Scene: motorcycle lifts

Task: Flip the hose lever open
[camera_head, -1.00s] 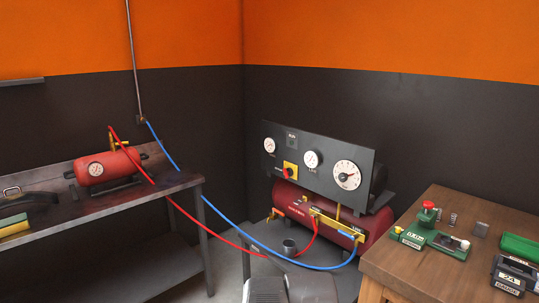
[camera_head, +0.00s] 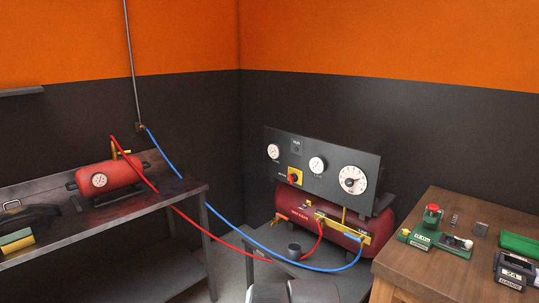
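A red air tank (camera_head: 330,231) sits under a dark gauge panel (camera_head: 322,160) on a low grey stand. A brass manifold (camera_head: 333,225) runs along its front. A red hose (camera_head: 200,223) and a blue hose (camera_head: 225,222) meet this manifold. A small blue lever (camera_head: 352,237) shows near the blue hose's end; its exact angle is too small to tell. A small orange part (camera_head: 281,217) is at the tank's left end. My gripper is not in view; only grey parts, seemingly of my arm, show at the bottom edge.
A grey cup (camera_head: 294,252) stands in front of the tank. A wooden table (camera_head: 410,271) with several small items is at right. A dark workbench (camera_head: 150,207) at left bears a smaller red tank (camera_head: 110,178). The hoses hang across the gap between bench and stand.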

